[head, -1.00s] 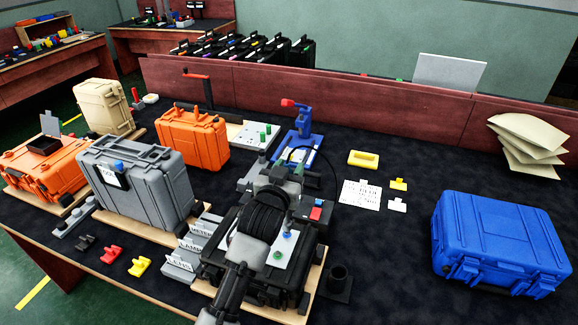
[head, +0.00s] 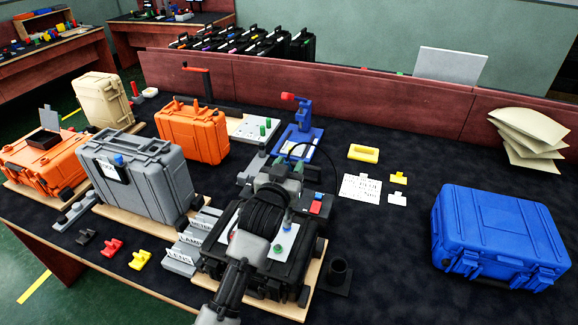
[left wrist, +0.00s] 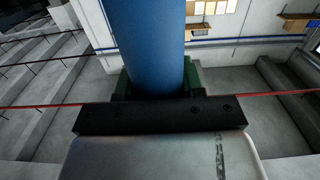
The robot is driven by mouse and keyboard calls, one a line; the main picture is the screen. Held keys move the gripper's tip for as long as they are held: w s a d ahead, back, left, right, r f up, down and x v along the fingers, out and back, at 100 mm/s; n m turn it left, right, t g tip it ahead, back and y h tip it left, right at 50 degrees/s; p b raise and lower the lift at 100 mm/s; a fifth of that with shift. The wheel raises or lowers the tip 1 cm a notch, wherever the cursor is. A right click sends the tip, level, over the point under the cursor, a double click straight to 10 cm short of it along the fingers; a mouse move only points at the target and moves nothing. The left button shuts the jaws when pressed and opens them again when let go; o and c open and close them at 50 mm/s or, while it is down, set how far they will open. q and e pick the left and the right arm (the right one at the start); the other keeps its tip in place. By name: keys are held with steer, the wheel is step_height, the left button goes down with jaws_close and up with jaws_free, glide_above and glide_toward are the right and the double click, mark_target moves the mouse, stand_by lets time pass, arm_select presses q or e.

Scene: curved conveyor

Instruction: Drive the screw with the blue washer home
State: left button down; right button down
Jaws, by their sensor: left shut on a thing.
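My left gripper (head: 280,178) reaches in from the bottom of the head view, over the black case (head: 225,262). It is shut on a blue cylinder (left wrist: 145,45), which stands tall in the left wrist view. In the head view the arm mostly hides this cylinder. A white plate (head: 287,250) on the case shows beside my wrist. A small blue piece (head: 277,249) and a green-blue piece (head: 287,225) are on it. I cannot make out the screw or how deep it sits. My right gripper is not in view.
A blue stand with a red-tipped tool (head: 298,118) is behind the gripper. A grey case (head: 150,185) and an orange case (head: 192,135) stand left. A blue case (head: 500,235) is right. Labelled blocks (head: 190,240) sit close left of the black case.

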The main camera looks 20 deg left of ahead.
arm_select(q)
steer(key=shift+f, duration=0.35)
stand_by(0.6)
steer(key=shift+s+f+b, duration=0.1)
steer(key=shift+f+b, duration=0.45)
steer(key=shift+f, duration=0.4)
stand_by(1.7)
